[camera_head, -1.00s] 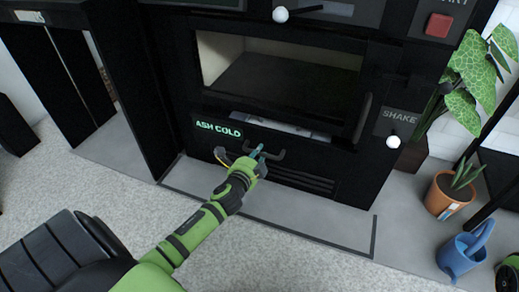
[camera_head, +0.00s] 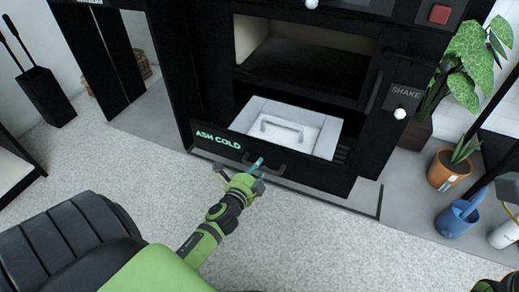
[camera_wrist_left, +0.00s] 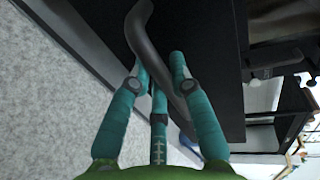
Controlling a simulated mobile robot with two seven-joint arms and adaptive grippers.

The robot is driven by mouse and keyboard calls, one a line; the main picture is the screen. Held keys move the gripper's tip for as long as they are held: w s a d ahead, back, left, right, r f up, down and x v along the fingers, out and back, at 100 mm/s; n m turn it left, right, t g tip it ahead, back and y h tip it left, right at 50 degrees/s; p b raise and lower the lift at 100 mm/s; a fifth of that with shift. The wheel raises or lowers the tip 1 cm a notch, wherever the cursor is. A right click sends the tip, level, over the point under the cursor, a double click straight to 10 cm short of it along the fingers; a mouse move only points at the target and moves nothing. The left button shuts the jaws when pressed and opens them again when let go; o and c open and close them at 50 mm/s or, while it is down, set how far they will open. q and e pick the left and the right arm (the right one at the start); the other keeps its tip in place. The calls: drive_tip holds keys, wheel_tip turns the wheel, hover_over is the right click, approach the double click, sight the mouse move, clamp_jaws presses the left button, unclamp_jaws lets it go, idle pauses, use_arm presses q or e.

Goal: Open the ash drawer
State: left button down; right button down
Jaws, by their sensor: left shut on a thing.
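The ash drawer (camera_head: 310,175) is a black drawer low in the black stove, with green "ASH COLD" lettering on its front. It stands pulled out, and a light grey ash pan with its own handle (camera_head: 285,128) shows inside. My left gripper (camera_head: 259,166) is at the drawer's front, shut on the dark drawer handle (camera_head: 280,172). In the left wrist view, the teal fingers (camera_wrist_left: 157,75) close around the curved handle (camera_wrist_left: 150,42). My right gripper is not seen; only a bit of green and black shows at the bottom right corner.
The stove's open chamber (camera_head: 305,65) is above the drawer. A "SHAKE" panel with a white knob (camera_head: 400,114) is to its right. A terracotta pot (camera_head: 452,172) and a blue watering can (camera_head: 458,218) stand at the right. The pale floor in front is clear.

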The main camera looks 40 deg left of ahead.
use_arm(q)
drive_tip(key=shift+s+d, duration=0.1)
drive_tip(key=shift+s, duration=0.3)
drive_tip(key=c, duration=1.1)
unclamp_jaws()
drive_tip(key=v, duration=1.2)
